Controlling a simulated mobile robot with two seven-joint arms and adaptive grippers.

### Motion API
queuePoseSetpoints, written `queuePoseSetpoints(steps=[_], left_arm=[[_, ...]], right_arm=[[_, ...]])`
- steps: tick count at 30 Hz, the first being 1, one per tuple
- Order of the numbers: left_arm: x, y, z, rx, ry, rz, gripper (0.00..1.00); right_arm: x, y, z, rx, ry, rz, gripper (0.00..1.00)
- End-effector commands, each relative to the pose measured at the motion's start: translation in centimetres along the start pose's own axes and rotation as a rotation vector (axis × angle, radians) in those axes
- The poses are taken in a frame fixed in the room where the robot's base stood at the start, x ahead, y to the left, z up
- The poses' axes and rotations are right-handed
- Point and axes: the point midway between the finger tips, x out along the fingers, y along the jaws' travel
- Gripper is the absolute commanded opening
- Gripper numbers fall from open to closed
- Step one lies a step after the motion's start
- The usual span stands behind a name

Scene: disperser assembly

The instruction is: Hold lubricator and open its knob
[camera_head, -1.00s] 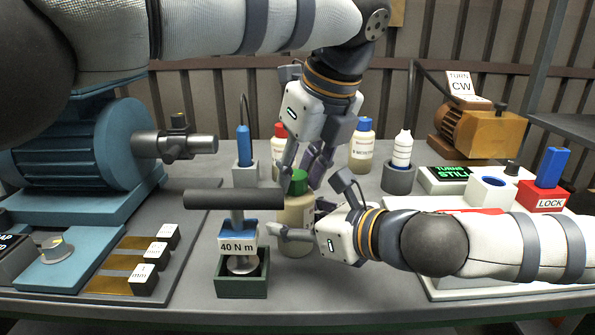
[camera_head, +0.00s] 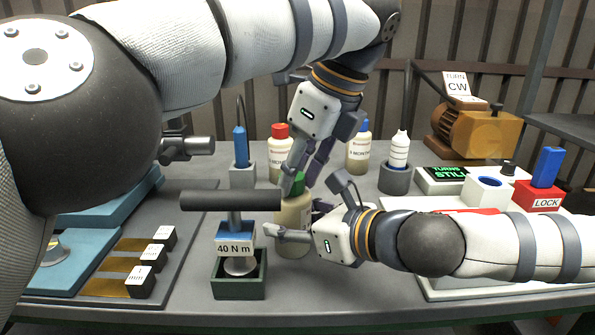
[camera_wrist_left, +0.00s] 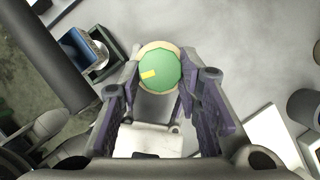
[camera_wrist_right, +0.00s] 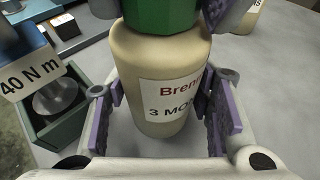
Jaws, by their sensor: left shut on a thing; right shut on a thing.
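The lubricator (camera_head: 292,242) is a cream bottle with a green knob (camera_head: 297,184) on top. My left gripper (camera_head: 305,178) points down from above, shut on the green knob. The left wrist view shows the knob (camera_wrist_left: 160,72) from above, between the fingers, with a yellow mark toward its left side. My right gripper (camera_head: 294,222) comes from the right, low down, shut on the bottle body. In the right wrist view the bottle (camera_wrist_right: 150,70) stands between the fingers, its label partly hidden by the right finger.
A torque tool with a "40 N m" label (camera_head: 236,248) sits in a green holder (camera_head: 240,287) close to the left of the bottle. Red-capped (camera_head: 280,150) and blue-capped (camera_head: 359,152) bottles stand behind. A grey cup (camera_head: 395,180) holds a white bottle.

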Motion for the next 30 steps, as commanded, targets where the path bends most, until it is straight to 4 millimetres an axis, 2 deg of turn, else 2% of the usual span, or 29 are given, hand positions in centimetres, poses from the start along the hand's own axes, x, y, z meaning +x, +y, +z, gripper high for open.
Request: queuePoseSetpoints(steps=[4, 5, 6, 7, 15, 17, 20, 25, 27, 30], left_arm=[[0.1, 0.0, 0.1, -0.002, -0.003, 0.002, 0.04], [0.1, 0.0, 0.1, -0.001, -0.003, 0.002, 0.38], [0.1, 0.0, 0.1, -0.001, -0.003, 0.002, 0.47], [0.1, 0.0, 0.1, -0.001, -0.003, 0.002, 0.52], [0.0, 0.0, 0.1, 0.006, 0.000, -0.001, 0.52], [-0.5, 0.1, 0.5, 0.056, 0.011, -0.017, 0.52], [-2.4, 0.7, 2.0, 0.291, 0.053, -0.097, 0.52], [-7.0, 2.9, 3.6, 0.816, 0.067, -0.321, 0.52], [-8.7, 3.8, 3.7, 0.979, 0.045, -0.398, 0.52], [-10.0, 4.7, 3.7, 1.122, 0.011, -0.465, 0.52]], right_arm=[[0.0, 0.0, 0.0, 0.003, 0.000, -0.001, 0.01], [0.0, 0.0, 0.0, 0.003, 0.000, -0.001, 0.01], [0.0, 0.0, 0.0, 0.003, 0.000, -0.001, 0.01], [0.0, 0.0, 0.0, 0.002, 0.000, -0.001, 0.01], [0.0, 0.0, 0.0, 0.002, 0.000, -0.001, 0.01], [0.0, 0.0, 0.0, 0.002, 0.001, -0.001, 0.01], [0.0, 0.0, 0.0, 0.002, 0.001, -0.001, 0.01], [0.0, 0.0, 0.0, 0.002, 0.001, -0.001, 0.01], [0.0, 0.0, 0.0, 0.002, 0.001, -0.001, 0.01], [0.0, 0.0, 0.0, 0.001, 0.000, 0.000, 0.01]])
